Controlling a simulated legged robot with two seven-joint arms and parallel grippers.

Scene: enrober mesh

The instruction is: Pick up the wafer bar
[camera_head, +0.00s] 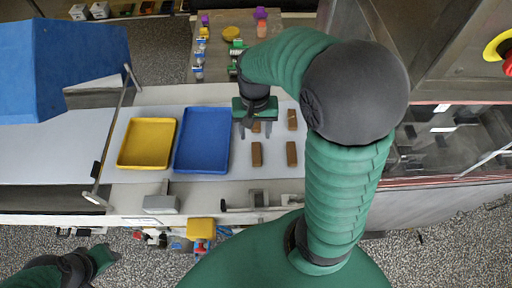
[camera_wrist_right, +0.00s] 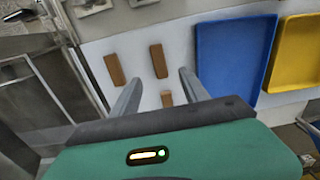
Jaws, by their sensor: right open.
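Several brown wafer bars lie on the white belt right of the blue tray. In the head view, two are in the near row, a left one (camera_head: 256,154) and a right one (camera_head: 291,153). A far-right bar (camera_head: 292,119) is clear, and a far-left bar is mostly hidden by my right gripper (camera_head: 255,130). That gripper is open and empty, pointing down over the far-left bar. In the right wrist view, one bar (camera_wrist_right: 167,99) shows between the fingers, partly hidden by the gripper body; two others lie beyond. My left gripper (camera_head: 103,259) is low at the left, its jaws unclear.
A blue tray (camera_head: 203,140) and a yellow tray (camera_head: 147,143) stand left of the bars. A glass-sided machine (camera_head: 440,140) is on the right and a blue hood (camera_head: 60,70) on the left. A cluttered table (camera_head: 215,65) is behind. Belt around the bars is free.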

